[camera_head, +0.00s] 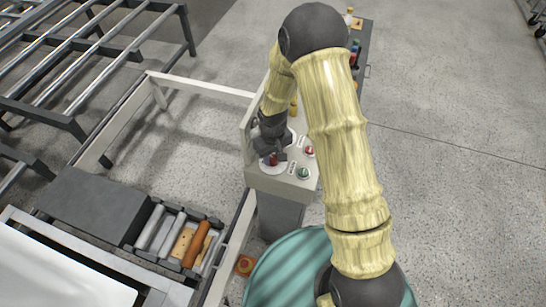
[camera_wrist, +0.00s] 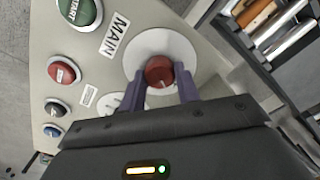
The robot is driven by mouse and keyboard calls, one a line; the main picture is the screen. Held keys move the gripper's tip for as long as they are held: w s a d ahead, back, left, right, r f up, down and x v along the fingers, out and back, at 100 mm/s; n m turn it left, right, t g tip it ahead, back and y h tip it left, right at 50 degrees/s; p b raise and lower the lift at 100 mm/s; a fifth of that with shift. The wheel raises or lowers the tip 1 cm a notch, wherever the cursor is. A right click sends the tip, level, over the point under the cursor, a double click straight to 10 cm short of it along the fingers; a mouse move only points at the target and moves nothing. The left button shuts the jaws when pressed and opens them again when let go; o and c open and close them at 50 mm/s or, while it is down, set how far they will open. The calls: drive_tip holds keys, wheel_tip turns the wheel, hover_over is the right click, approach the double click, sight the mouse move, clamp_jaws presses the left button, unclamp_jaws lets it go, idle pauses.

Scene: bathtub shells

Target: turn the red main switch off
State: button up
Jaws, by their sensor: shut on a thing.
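The red main switch (camera_wrist: 160,72) is a round red knob on a white disc, beside a "MAIN" label (camera_wrist: 115,36) on the beige control panel (camera_wrist: 140,14). My gripper (camera_wrist: 160,84) is shut on the knob, one finger at each side. In the head view the red switch (camera_head: 272,160) shows just under my gripper (camera_head: 270,154) at the panel's left part. My fingers and wrist hide part of it, and I cannot tell which way the knob is turned.
A green button (camera_head: 303,173) and a red button (camera_head: 309,151) sit to the right on the panel. The wrist view also shows a blue button (camera_wrist: 53,131). White rails (camera_head: 201,84) run behind; open floor lies right.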

sight(272, 158)
drive_tip(key=n, duration=0.5)
drive_tip(key=shift+w+a+r+n+b, duration=0.1)
drive_tip(key=shift+a+n+b, duration=0.05)
drive_tip(key=shift+n+b, duration=0.15)
idle(0.4)
drive_tip(key=o, duration=1)
wheel_tip(272, 158, up, 17)
drive_tip(key=shift+r+b, duration=0.2)
drive_tip(key=shift+b, duration=0.95)
